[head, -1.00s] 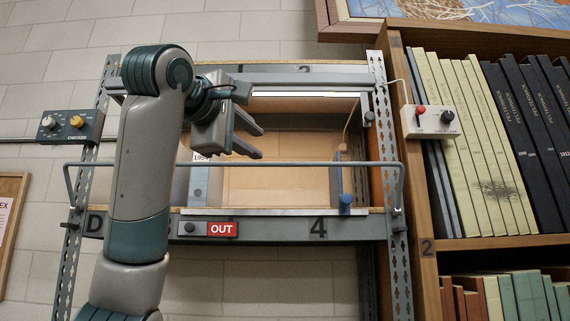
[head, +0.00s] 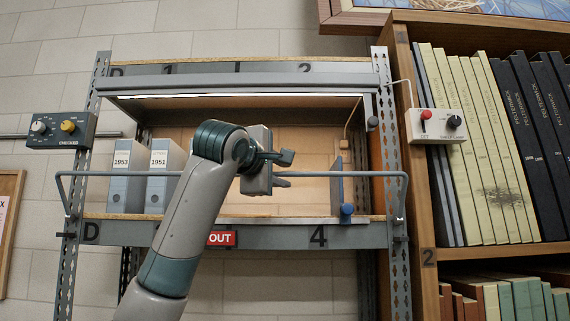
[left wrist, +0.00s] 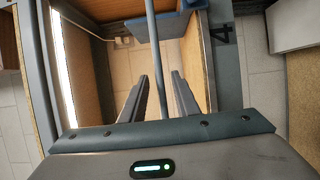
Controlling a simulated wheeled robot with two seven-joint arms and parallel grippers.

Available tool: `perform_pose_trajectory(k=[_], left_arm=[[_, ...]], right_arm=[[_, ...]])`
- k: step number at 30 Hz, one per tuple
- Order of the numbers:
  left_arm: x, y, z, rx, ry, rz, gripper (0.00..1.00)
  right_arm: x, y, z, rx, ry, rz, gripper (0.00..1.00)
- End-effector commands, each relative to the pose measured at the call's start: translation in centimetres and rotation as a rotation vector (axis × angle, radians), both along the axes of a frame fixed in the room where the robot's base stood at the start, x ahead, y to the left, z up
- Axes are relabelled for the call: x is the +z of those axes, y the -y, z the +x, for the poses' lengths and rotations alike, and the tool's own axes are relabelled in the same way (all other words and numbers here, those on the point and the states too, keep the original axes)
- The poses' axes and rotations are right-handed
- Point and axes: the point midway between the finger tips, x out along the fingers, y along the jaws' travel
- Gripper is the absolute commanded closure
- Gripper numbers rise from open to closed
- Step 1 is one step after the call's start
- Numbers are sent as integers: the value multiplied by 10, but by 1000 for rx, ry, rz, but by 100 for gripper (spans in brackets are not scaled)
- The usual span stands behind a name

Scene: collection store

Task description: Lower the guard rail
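The guard rail (head: 360,173) is a thin grey bar across the front of the shelf, above the shelf's front edge, with its ends bent down to the posts. My left gripper (head: 289,170) is open in front of the shelf, right of the middle. Its fingers point right, one above and one below the rail's line. In the left wrist view the rail (left wrist: 153,30) runs between the two parted fingers of the gripper (left wrist: 160,76), apart from both. My left forearm hides part of the shelf edge. My right gripper is not in view.
Two binders (head: 128,187) stand on the shelf at left, and a blue bookend (head: 338,188) at right. A dark control box (head: 62,130) is on the left post. A white switch box (head: 435,125) is on the bookcase at right.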

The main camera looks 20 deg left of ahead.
Motion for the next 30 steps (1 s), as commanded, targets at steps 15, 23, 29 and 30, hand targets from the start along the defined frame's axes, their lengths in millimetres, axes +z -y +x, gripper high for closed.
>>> perform_pose_trajectory(k=[15,23,29,30], left_arm=[[0,2,20,0,1,0,72],[0,2,20,0,1,0,100],[0,2,19,0,3,1,100],[0,2,19,0,4,2,100]], right_arm=[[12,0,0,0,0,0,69],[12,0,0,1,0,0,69],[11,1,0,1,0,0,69],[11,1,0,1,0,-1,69]])
